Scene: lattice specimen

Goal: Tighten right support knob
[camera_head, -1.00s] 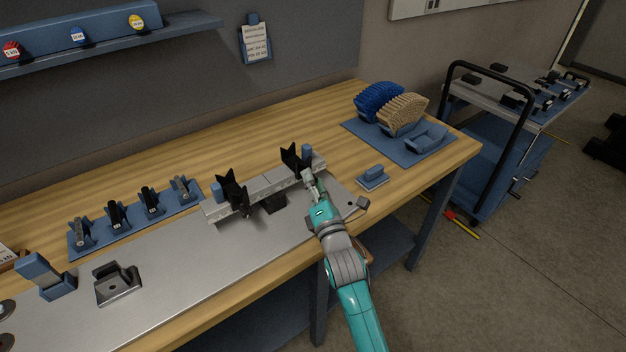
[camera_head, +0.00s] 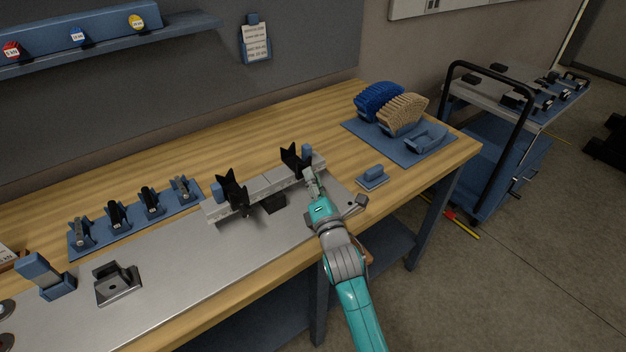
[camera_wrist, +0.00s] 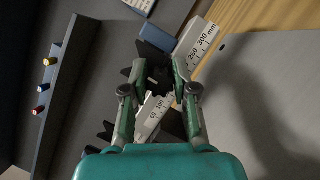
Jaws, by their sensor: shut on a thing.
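The right support (camera_head: 294,159) is a black V-shaped block on a pale beam (camera_head: 265,185) with a millimetre scale. My gripper (camera_head: 310,174) reaches the beam's front face just below that support. In the wrist view my gripper (camera_wrist: 158,70) has its two fingers on either side of a dark part at the right support. The knob itself is mostly hidden between the fingers, and its turn angle cannot be read. The left support (camera_head: 232,190), also black and V-shaped, stands further left on the beam. The scale on the beam (camera_wrist: 153,117) shows in the wrist view.
A metal plate (camera_head: 190,262) lies under the beam. A small blue block on a pad (camera_head: 373,176) stands right of my gripper. Blue and tan ribbed pieces (camera_head: 402,113) stand at the back right. A row of clamps sits on a blue mat (camera_head: 95,240) at left.

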